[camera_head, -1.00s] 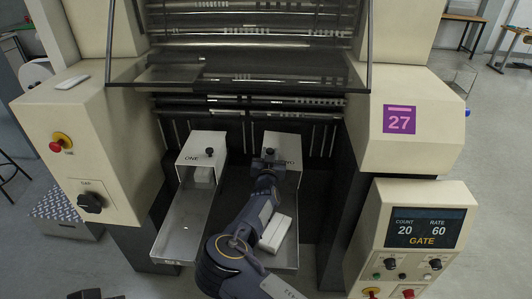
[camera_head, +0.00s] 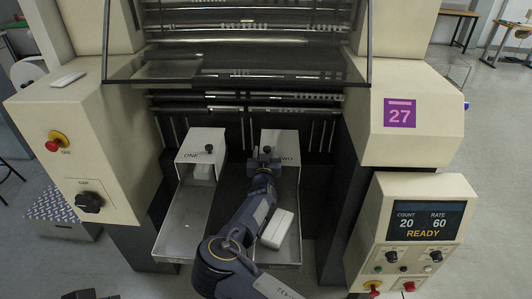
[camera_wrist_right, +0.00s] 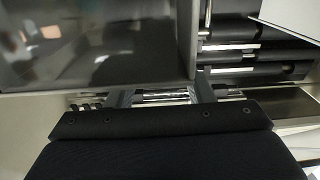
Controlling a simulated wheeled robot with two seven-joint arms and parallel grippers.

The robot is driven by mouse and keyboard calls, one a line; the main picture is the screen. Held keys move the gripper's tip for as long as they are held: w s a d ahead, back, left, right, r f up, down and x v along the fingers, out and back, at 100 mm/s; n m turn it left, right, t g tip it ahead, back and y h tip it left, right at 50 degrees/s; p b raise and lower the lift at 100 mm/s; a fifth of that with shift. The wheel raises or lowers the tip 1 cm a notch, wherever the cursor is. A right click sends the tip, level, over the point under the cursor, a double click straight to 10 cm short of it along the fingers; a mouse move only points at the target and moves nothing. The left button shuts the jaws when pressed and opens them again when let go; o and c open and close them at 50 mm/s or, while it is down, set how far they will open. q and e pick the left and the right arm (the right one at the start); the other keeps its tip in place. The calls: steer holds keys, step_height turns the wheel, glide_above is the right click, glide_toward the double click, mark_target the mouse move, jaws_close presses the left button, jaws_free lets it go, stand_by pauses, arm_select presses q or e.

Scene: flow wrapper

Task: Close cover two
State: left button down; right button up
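Cover two (camera_head: 283,141) is a pale box-shaped hood marked TWO, at the head of the right metal tray (camera_head: 292,245). Its dark knob (camera_head: 266,149) stands at its front. My right gripper (camera_head: 265,160) is right at the knob, partly hiding the hood's front. Its two fingers stand apart in the right wrist view (camera_wrist_right: 162,95), with no held thing visible between them. Whether they touch the knob is hidden. A dark part at the bottom left edge appears to be my left gripper (camera_head: 92,295), mostly out of frame.
Cover one (camera_head: 203,142) with its own knob heads the left tray (camera_head: 180,235). A white block (camera_head: 277,229) lies in the right tray beside my forearm. The control panel (camera_head: 412,235) reads READY. A raised dark glass guard (camera_head: 235,68) hangs above.

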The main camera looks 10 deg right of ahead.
steer(key=shift+s+d, duration=0.1)
steer(key=shift+d, duration=0.05)
steer(key=s+a+b, duration=0.1)
steer(key=s, duration=0.6)
steer(key=shift+s+a, duration=0.3)
steer(key=shift+d, duration=0.1)
